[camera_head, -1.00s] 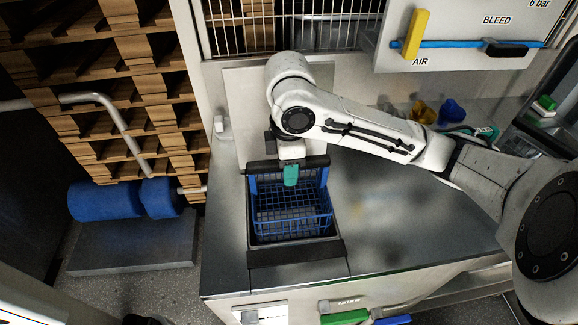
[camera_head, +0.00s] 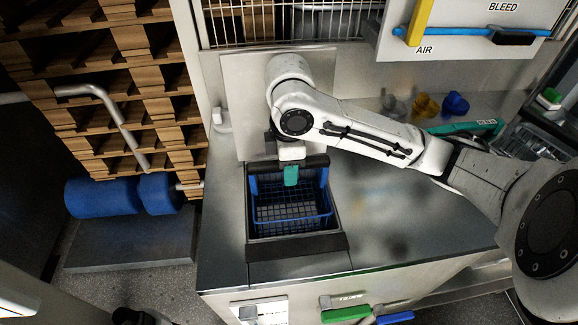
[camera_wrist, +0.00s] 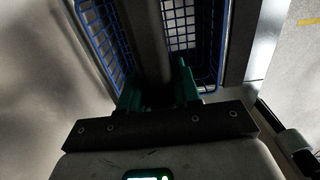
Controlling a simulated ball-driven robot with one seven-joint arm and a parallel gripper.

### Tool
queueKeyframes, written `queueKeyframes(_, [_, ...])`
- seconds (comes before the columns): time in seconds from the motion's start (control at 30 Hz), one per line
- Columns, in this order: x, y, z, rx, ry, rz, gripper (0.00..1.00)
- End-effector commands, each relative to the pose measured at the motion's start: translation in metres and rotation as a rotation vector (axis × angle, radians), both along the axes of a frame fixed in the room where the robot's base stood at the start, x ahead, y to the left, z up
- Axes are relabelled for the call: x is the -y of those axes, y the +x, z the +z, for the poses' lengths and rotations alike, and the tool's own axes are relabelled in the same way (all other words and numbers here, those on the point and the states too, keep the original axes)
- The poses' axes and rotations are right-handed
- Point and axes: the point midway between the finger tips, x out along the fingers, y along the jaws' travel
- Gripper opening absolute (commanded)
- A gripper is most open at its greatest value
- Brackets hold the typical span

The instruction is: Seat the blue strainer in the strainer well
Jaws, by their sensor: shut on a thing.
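The blue strainer (camera_head: 292,223), an open wire basket, sits inside the dark-rimmed strainer well (camera_head: 296,247) in the steel counter. It looks roughly level, with its blue rim near the well's edge; I cannot tell whether it rests on the bottom. My gripper (camera_head: 291,184), with teal fingers, points down at the far side of the basket. In the wrist view its fingers (camera_wrist: 158,88) close around a grey bar (camera_wrist: 145,40) that crosses the strainer, with blue mesh (camera_wrist: 190,35) on both sides. The grip itself is partly hidden.
The steel counter (camera_head: 400,225) is clear to the right of the well. Yellow (camera_head: 426,106) and blue (camera_head: 456,103) items stand at the back right. A panel with a yellow handle (camera_head: 420,22) overhangs above. Wooden pallets (camera_head: 130,90) stand at the left.

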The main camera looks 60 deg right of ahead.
Motion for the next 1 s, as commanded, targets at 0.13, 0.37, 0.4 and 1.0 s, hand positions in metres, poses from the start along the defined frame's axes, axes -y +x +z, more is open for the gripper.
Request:
queueKeyframes(0.13, [0.000, 0.000, 0.001, 0.001, 0.000, 0.000, 0.00])
queueKeyframes(0.37, [0.000, 0.000, 0.000, 0.001, 0.000, 0.000, 0.00])
queueKeyframes(0.4, [0.000, 0.000, 0.000, 0.001, 0.000, 0.000, 0.00])
queueKeyframes(1.0, [0.000, 0.000, -0.022, 0.001, 0.000, 0.000, 0.00])
